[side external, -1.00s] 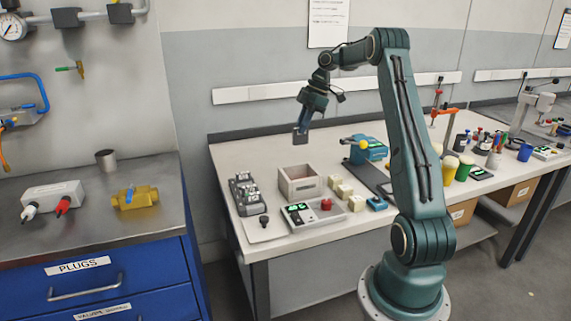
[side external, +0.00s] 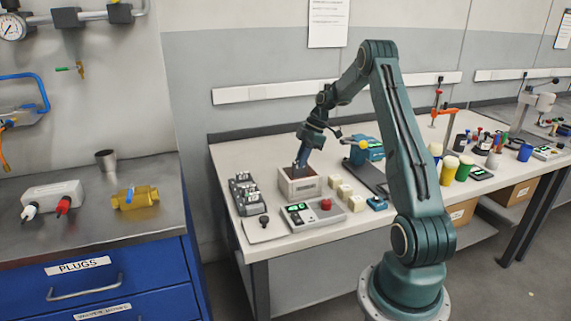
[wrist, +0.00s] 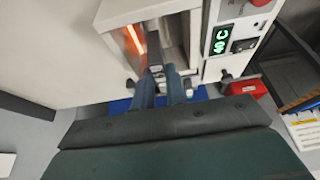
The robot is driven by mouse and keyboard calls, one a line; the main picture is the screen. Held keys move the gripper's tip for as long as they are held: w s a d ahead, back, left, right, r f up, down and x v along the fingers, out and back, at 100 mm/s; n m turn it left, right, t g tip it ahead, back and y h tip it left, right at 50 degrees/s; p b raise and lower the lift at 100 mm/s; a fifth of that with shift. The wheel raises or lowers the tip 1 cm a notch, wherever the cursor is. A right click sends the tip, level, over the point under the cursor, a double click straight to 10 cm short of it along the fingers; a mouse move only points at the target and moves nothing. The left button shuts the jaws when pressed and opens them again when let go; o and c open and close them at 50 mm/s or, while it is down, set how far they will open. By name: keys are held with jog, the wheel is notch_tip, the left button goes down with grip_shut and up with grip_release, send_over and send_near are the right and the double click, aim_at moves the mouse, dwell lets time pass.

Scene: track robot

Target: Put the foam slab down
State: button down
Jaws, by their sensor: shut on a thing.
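My gripper (side external: 299,168) points down into the open top of a pale box (side external: 299,191) on the bench. In the wrist view my gripper (wrist: 165,72) has its fingers close together at the box opening. A dark grey piece, which looks like the foam slab (wrist: 155,56), shows between the fingertips, partly hidden by them. The box (wrist: 117,12) has an orange glowing strip inside. In the side view the slab is mostly hidden by the box wall. I cannot tell whether the slab touches the box floor.
A controller with a green display and red knob (side external: 298,214) stands in front of the box. Dark switch-like units (side external: 243,190) stand to its left. Cream blocks (side external: 346,191) and a blue item (side external: 376,203) lie to its right. A blue machine (side external: 372,149) stands behind.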

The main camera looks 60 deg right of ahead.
aim_at(298, 176)
jog(key=shift+f, duration=2.15)
jog(key=shift+f, duration=0.15)
jog(key=c, duration=1.4)
grip_release()
jog(key=shift+c, duration=0.2)
jog(key=v, duration=1.2)
jog(key=shift+r, duration=0.2)
jog(key=shift+a, duration=0.15)
